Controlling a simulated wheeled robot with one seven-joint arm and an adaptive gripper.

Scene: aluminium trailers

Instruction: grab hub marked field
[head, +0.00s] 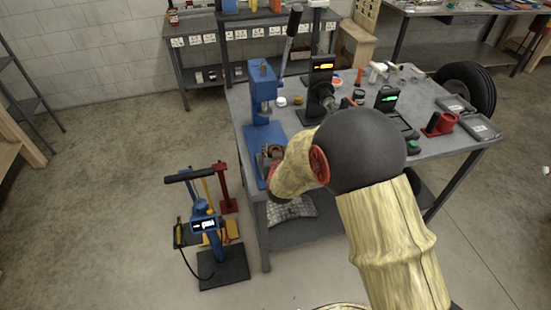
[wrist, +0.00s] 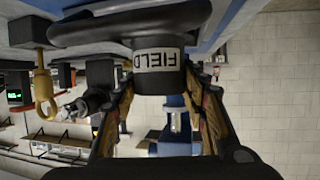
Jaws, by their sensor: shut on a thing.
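The hub marked FIELD (wrist: 157,62) is a black cylinder with a wide rounded flange and a white label reading FIELD. In the wrist view it fills the upper middle, between the two fingers of my gripper (wrist: 160,84). My gripper is shut on its narrower part, one finger on each side. In the head view my gripper (head: 271,160) is at the left front of the grey workbench, by the base of the blue press. The hub cannot be made out there, and I cannot tell whether it still touches the surface.
The blue arbor press (head: 263,95) with its long lever stands close by on the workbench (head: 455,150). A black device with an orange display (head: 321,75) is right of it. A blue pump (head: 205,225) stands on the floor at left.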

